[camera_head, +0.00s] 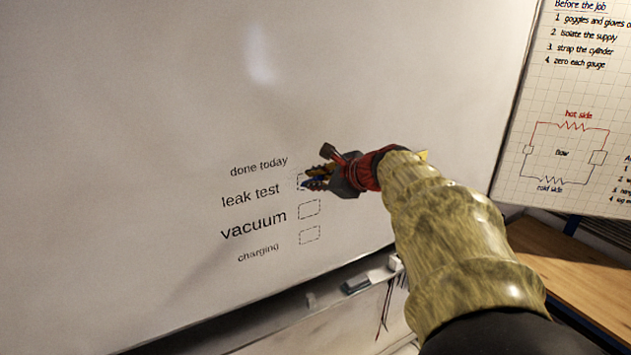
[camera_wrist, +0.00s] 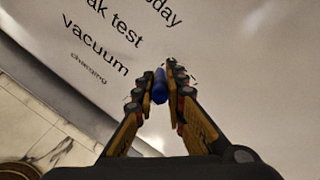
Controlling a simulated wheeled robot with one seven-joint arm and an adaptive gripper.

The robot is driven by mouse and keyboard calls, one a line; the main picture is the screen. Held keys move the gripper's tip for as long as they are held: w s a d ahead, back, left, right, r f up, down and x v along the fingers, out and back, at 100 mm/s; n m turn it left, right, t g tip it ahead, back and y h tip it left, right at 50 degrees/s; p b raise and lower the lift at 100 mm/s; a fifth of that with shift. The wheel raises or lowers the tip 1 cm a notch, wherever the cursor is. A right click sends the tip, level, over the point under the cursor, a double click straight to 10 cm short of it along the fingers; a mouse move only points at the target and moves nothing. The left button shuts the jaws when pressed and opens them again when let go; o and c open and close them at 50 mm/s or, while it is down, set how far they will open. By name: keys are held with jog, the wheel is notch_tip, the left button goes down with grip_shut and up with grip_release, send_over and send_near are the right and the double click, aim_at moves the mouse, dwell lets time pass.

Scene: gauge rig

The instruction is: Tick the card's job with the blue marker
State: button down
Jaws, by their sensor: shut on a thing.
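My gripper (camera_head: 314,179) is at the whiteboard (camera_head: 150,130), in front of the box beside "leak test" (camera_head: 250,195), and partly hides that dashed box. In the wrist view my gripper (camera_wrist: 160,85) is shut on the blue marker (camera_wrist: 159,87), which points toward the board. Whether its tip touches the board I cannot tell. Below, the dashed box beside "vacuum" (camera_head: 309,209) and the dashed box beside "charging" (camera_head: 309,235) are both empty. The heading above reads "done today". The job card is not clearly in view.
A tray ledge with a dark eraser (camera_head: 357,284) runs under the whiteboard. A gridded paper chart (camera_head: 570,110) with a "Before the job" list and a circuit drawing hangs at the right. A wooden bench top (camera_head: 575,290) lies below it.

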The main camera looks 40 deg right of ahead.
jog(key=shift+w+d, duration=0.15)
jog(key=shift+w, duration=0.55)
jog(key=shift+d, duration=0.1)
jog(key=shift+s+d, duration=0.8)
jog(key=shift+d, duration=2.45)
jog(key=shift+w+a+b, duration=0.15)
jog(key=shift+w+a, duration=0.1)
jog(key=shift+a, duration=0.9)
jog(key=shift+w+a+b, duration=0.1)
jog(key=shift+w+a, duration=0.1)
jog(key=shift+a, duration=0.9)
jog(key=shift+w+a+b, duration=0.15)
jog(key=shift+w+a, duration=0.1)
jog(key=shift+a, duration=0.9)
jog(key=shift+s+a+b, duration=0.2)
jog(key=shift+s+b, duration=0.05)
jog(key=shift+s, duration=0.7)
jog(key=shift+s+a+b, duration=0.25)
jog(key=shift+s+b, duration=0.05)
jog(key=shift+s, duration=0.7)
jog(key=shift+s+a+b, duration=0.2)
jog(key=shift+s+b, duration=0.05)
jog(key=shift+s, duration=0.7)
